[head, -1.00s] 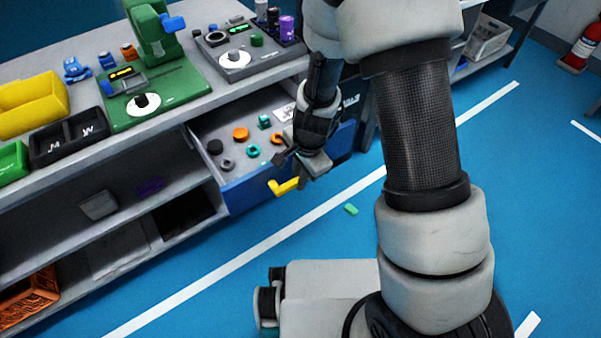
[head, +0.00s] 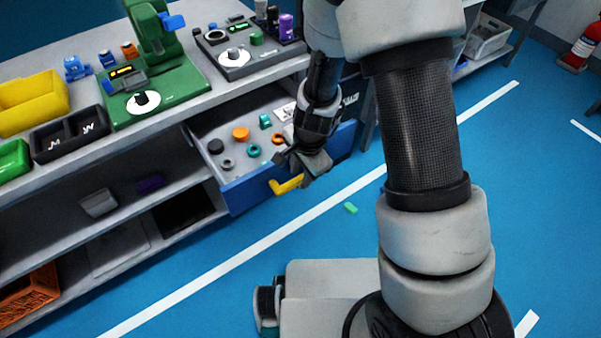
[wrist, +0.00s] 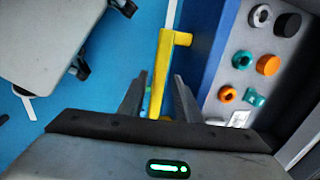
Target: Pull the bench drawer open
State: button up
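The bench drawer (head: 252,193) has a blue front and stands pulled out from the bench, its inside showing. Its yellow handle (head: 287,186) sticks out from the front; in the wrist view the handle (wrist: 160,75) runs lengthwise between my two fingers. My gripper (wrist: 159,98) is open, with a visible gap on each side of the handle, so it does not clasp it. In the head view my gripper (head: 305,165) is at the drawer's front edge, close to the handle, and its arm hides the drawer's right part.
Several small round parts, such as an orange knob (head: 241,134), lie in the drawer. The bench top (head: 185,110) holds a green fixture (head: 150,100) and a yellow bin (head: 35,103). A small green piece (head: 350,208) lies on the open blue floor in front.

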notch_tip(320, 180, up, 17)
jog(key=s+d+p, duration=0.1)
jog(key=s+p, duration=0.1)
jog(key=p, duration=0.4)
jog(key=shift+s+d, duration=0.3)
jog(key=shift+d, duration=0.1)
jog(key=s+d+r+n+t, duration=0.1)
jog(key=s+d+r+n, duration=0.3)
jog(key=r, duration=0.4)
jog(key=s+d+r+n+t+h, duration=0.1)
jog(key=s+d+r+n+t, duration=0.2)
jog(key=r, duration=0.4)
jog(key=s+d+r+n, duration=0.4)
jog(key=s+r, duration=0.1)
jog(key=r, duration=0.3)
notch_tip(320, 180, up, 12)
jog(key=p, duration=1.3)
jog(key=shift+s+d+r, duration=0.15)
jog(key=shift+s+d, duration=0.2)
jog(key=shift+s, duration=0.1)
jog(key=shift+a, duration=0.15)
